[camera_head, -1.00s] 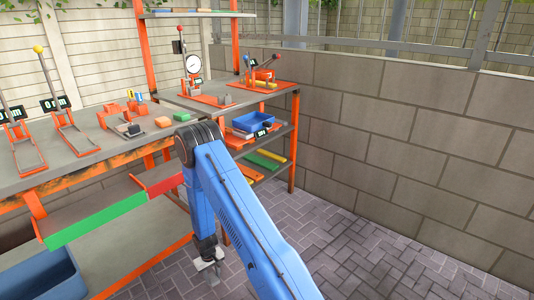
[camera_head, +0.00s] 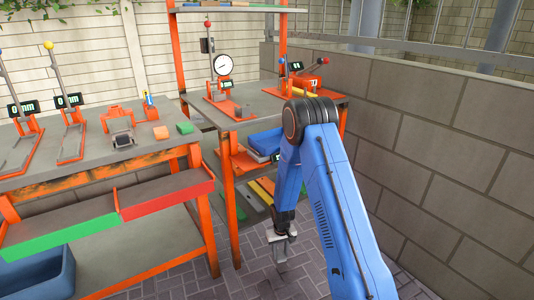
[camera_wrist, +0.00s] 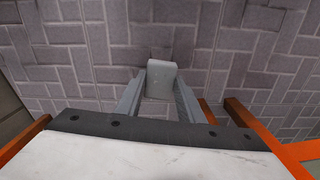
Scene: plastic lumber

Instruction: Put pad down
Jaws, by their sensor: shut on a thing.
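My gripper (camera_head: 280,238) hangs low in front of the shelf rack, pointing down over the paved floor. In the wrist view my gripper (camera_wrist: 160,92) is shut on a light grey pad (camera_wrist: 162,76), held between its two fingers with paving below. The pad shows only as a small grey piece in the head view (camera_head: 281,252).
The left workbench (camera_head: 80,158) carries lever tools and an orange fixture, with a green-and-red tray edge (camera_head: 165,198) below. A blue bin (camera_head: 38,275) stands underneath. The rack (camera_head: 240,118) holds a dial gauge (camera_head: 222,66). A block wall (camera_head: 450,150) bounds the right.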

